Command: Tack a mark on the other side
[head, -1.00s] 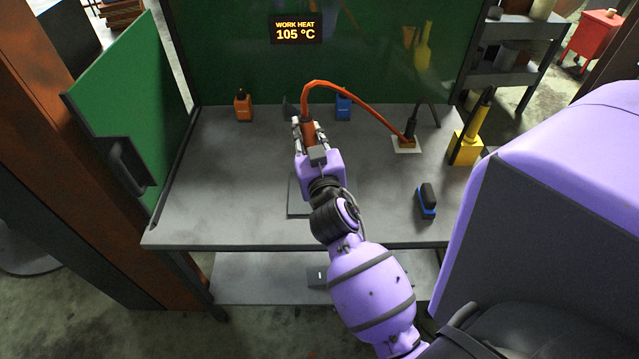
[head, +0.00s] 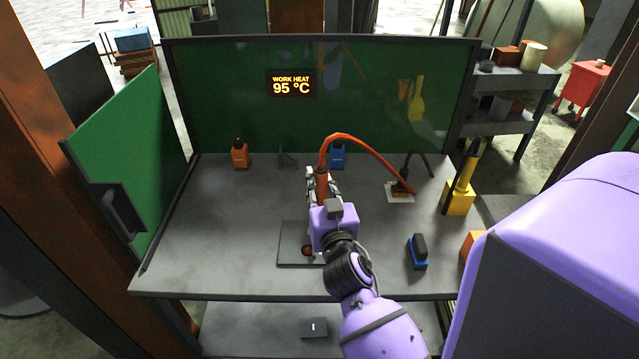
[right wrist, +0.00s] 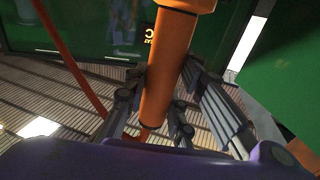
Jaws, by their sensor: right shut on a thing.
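My right gripper (head: 322,183) is shut on an orange torch (head: 322,184) with an orange hose arching from its top to the right. In the right wrist view the torch's orange handle (right wrist: 166,75) stands between the fingers. A dark grey plate (head: 290,255) lies on the table below, partly hidden by my arm. A round brownish spot (head: 307,251) shows on it beside my wrist. The torch's tip is hidden. My left gripper is not in view.
The work heat display (head: 291,83) reads 95 °C. An orange bottle (head: 240,154) and a blue bottle (head: 337,154) stand at the back of the table (head: 210,225). A yellow holder (head: 458,198) and a black-and-blue brush-like block (head: 417,251) are at right. The left of the table is clear.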

